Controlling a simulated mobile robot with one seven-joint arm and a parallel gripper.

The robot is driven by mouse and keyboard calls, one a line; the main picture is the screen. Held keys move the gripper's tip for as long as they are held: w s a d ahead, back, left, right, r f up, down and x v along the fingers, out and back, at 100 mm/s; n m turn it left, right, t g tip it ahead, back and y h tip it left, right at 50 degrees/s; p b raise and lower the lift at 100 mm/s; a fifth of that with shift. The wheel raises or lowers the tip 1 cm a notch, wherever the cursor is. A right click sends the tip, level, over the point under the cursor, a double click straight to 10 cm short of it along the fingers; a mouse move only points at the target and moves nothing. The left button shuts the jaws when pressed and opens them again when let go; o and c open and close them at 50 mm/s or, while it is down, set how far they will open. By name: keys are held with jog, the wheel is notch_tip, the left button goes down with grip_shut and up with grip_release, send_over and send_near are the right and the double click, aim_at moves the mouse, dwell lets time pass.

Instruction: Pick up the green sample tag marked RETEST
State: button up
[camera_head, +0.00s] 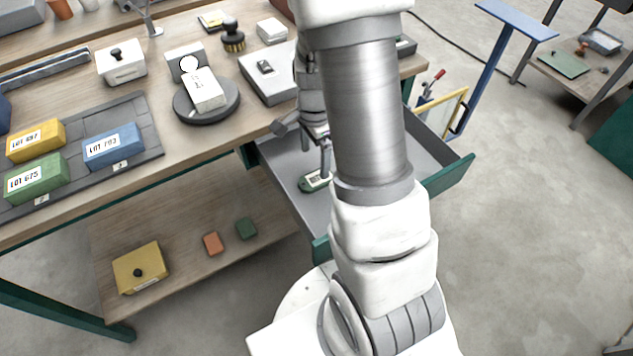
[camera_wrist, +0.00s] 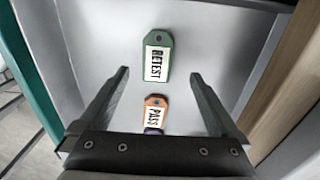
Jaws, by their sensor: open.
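The green sample tag (camera_wrist: 158,57) lies flat on the floor of the open drawer (camera_wrist: 84,35); its white label reads RETEST in the wrist view. An orange tag (camera_wrist: 156,110) marked PASS lies nearer my gripper, with a purple item (camera_wrist: 153,131) partly hidden behind the gripper body. My gripper (camera_wrist: 159,77) is open and empty, its fingers on either side of the tags and apart from them. In the head view the green tag (camera_head: 315,181) shows in the drawer (camera_head: 285,165) just below my gripper (camera_head: 316,165); my arm hides part of the drawer.
The drawer's green front (camera_head: 455,172) and side walls stand around the tags. The workbench (camera_head: 180,140) above the drawer holds a grey tray with coloured lot boxes, a round dark stand (camera_head: 207,112) and a scale-like box.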

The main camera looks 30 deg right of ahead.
aim_at(317, 178)
jog(key=f, duration=0.2)
jog(key=f+b, duration=0.1)
jog(key=f, duration=0.3)
jog(key=shift+s+d+f+b, duration=0.1)
jog(key=shift+s+f+b, duration=0.15)
jog(key=shift+f+b, duration=0.15)
jog(key=c, duration=1.4)
jog(key=shift+r, duration=0.1)
jog(key=shift+c, duration=0.2)
